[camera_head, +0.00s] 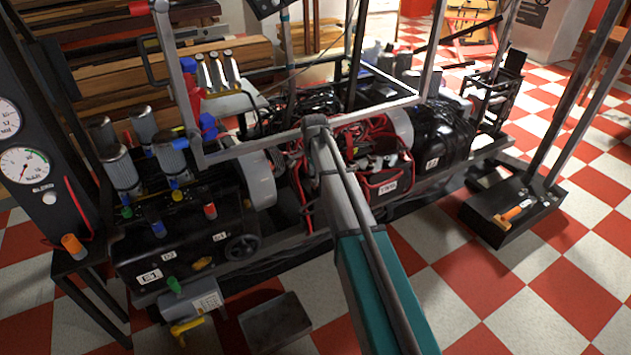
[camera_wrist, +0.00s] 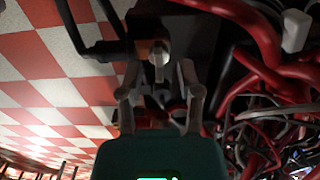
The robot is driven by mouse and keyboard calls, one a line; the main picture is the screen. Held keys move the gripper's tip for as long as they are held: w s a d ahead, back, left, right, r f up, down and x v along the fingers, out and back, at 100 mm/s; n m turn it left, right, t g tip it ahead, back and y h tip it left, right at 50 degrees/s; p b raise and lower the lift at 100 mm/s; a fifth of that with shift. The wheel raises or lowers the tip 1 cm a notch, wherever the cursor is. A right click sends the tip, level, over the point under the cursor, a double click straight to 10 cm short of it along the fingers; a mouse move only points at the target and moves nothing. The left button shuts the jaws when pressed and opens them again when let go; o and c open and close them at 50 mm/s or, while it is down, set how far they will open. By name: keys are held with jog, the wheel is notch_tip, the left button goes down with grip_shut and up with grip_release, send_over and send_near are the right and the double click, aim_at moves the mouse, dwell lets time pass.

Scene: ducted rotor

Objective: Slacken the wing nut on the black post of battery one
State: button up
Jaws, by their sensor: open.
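In the wrist view a metal wing nut (camera_wrist: 158,54) stands against a dark block, with a copper-coloured piece beside it. The block may be battery one, but I can read no label on it there. My gripper (camera_wrist: 160,72) is open, its two grey fingers on either side just below the nut, with a gap between them. I cannot tell whether either finger touches it. In the head view a black labelled battery box (camera_head: 390,184) sits among red cables behind my arm. The gripper and the nut cannot be made out there.
Thick red cables (camera_wrist: 263,35) crowd the right of the wrist view, and a black bar (camera_wrist: 102,48) lies left of the nut. In the head view a grey pipe frame (camera_head: 255,143) crosses above the machine. Checkered floor (camera_head: 500,280) is free at the right.

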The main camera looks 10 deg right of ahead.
jog(key=shift+f+b, duration=0.3)
jog(key=shift+f, duration=0.15)
grip_shut()
